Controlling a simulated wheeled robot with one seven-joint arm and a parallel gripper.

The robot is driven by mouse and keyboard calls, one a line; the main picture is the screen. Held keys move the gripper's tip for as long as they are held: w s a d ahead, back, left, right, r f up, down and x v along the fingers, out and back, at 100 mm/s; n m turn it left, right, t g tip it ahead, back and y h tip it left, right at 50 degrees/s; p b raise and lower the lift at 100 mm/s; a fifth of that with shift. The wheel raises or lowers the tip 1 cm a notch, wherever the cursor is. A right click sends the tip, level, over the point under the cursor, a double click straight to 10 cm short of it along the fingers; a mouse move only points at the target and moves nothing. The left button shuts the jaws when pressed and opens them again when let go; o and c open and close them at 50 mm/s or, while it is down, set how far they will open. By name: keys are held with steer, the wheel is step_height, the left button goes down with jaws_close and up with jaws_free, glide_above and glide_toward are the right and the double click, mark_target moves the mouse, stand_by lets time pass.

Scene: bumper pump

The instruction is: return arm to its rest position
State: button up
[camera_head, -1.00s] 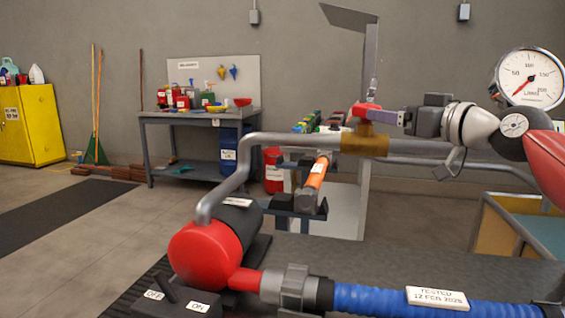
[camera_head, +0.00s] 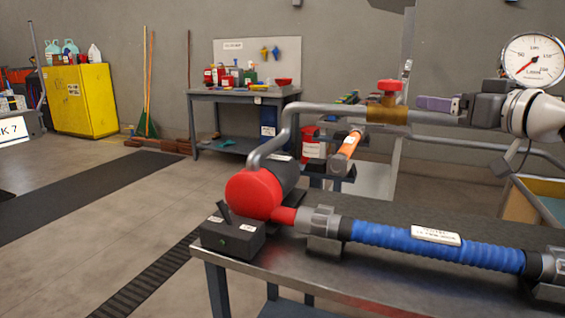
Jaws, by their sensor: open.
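My gripper (camera_head: 424,103) reaches in from the right with its purple fingers pointing left. It is open and holds nothing. The red valve handle (camera_head: 391,86) sits upright on a brass valve body (camera_head: 387,115) to the left of the fingertips, and a visible gap lies between them. My white and dark wrist (camera_head: 532,114) shows at the right edge; the rest of the arm is out of the picture.
A grey bench (camera_head: 345,280) carries a red-ended pump (camera_head: 253,194), a switch box (camera_head: 233,236) and a blue hose (camera_head: 430,246). A grey pipe (camera_head: 335,109) runs to the valve. A pressure gauge (camera_head: 534,58) stands at upper right.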

steer(key=s+a+f+g+h, duration=0.2)
steer(key=s+a+f+g, duration=0.1)
steer(key=s+a+f, duration=0.8)
steer(key=s+a+f+m+g+h, duration=0.1)
steer(key=s+f, duration=0.4)
steer(key=f, duration=0.7)
steer(key=s+a+f+m+g+h, duration=0.1)
steer(key=s+f+m+g+h, duration=0.2)
steer(key=f, duration=0.9)
steer(key=s+g+h, duration=0.1)
steer(key=s+g, duration=0.2)
steer(key=shift+a+f+m, duration=0.3)
steer(key=shift+m, duration=0.1)
